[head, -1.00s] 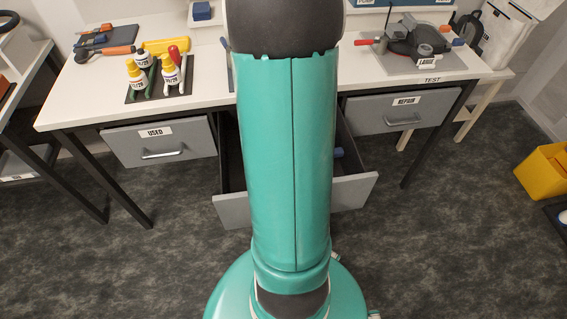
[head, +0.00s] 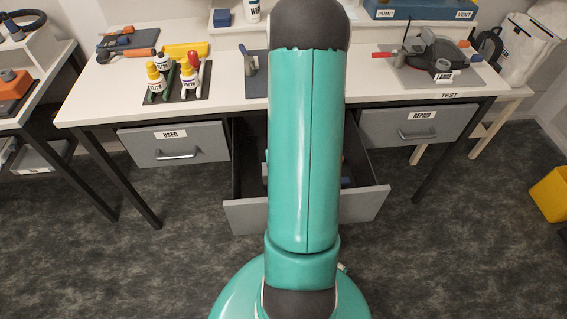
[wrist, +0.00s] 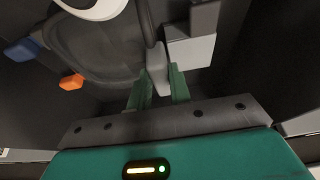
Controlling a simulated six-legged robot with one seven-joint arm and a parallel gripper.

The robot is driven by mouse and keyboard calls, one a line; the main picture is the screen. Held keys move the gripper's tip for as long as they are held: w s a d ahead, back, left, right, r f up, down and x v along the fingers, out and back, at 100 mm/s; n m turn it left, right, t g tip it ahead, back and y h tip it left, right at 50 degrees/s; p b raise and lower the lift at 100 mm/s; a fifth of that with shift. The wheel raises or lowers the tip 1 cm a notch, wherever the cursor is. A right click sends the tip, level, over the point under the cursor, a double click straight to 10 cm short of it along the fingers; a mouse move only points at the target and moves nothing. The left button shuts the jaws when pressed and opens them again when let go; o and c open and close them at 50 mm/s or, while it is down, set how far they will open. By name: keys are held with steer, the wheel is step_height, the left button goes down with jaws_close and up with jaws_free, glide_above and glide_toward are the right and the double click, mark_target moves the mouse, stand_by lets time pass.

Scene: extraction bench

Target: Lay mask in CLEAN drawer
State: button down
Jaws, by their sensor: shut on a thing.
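In the wrist view my gripper (wrist: 158,90) has its two green fingers closed on a grey part of the dark mask (wrist: 95,45). The mask fills the upper left, with a white ring at the top and an orange piece at its lower edge. A blue piece (wrist: 22,50) is at the left; I cannot tell whether it belongs to the mask. In the head view an open grey drawer (head: 362,205) stands under the bench's middle; its label is not visible. My arm hides the gripper, the mask and much of the drawer.
The shut USED drawer (head: 175,145) and REPAIR drawer (head: 415,125) flank the open one. The white bench (head: 235,75) carries bottles (head: 156,80), tools and a TEST mat (head: 400,75) with equipment. A yellow bin (head: 550,195) stands at right. Dark floor in front is clear.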

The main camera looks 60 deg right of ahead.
steer(key=c, duration=1.3)
jaws_free()
steer(key=v, duration=1.2)
steer(key=w+a+r+n+t, duration=0.1)
steer(key=w+a+r+n, duration=0.2)
steer(key=w+a+r, duration=0.45)
steer(key=s+a+r+n+y, duration=0.1)
steer(key=s+a+r+n, duration=0.1)
steer(key=a+r, duration=0.3)
steer(key=s+a+r+n+t+y, duration=0.1)
steer(key=s+a+r+n, duration=0.1)
steer(key=a+r, duration=0.4)
steer(key=s+a+r+n+y, duration=0.1)
steer(key=a+r, duration=0.4)
steer(key=a, duration=0.8)
steer(key=shift+s+a+r+n+t, duration=0.4)
steer(key=shift+s+n, duration=0.1)
steer(key=shift+n, duration=0.4)
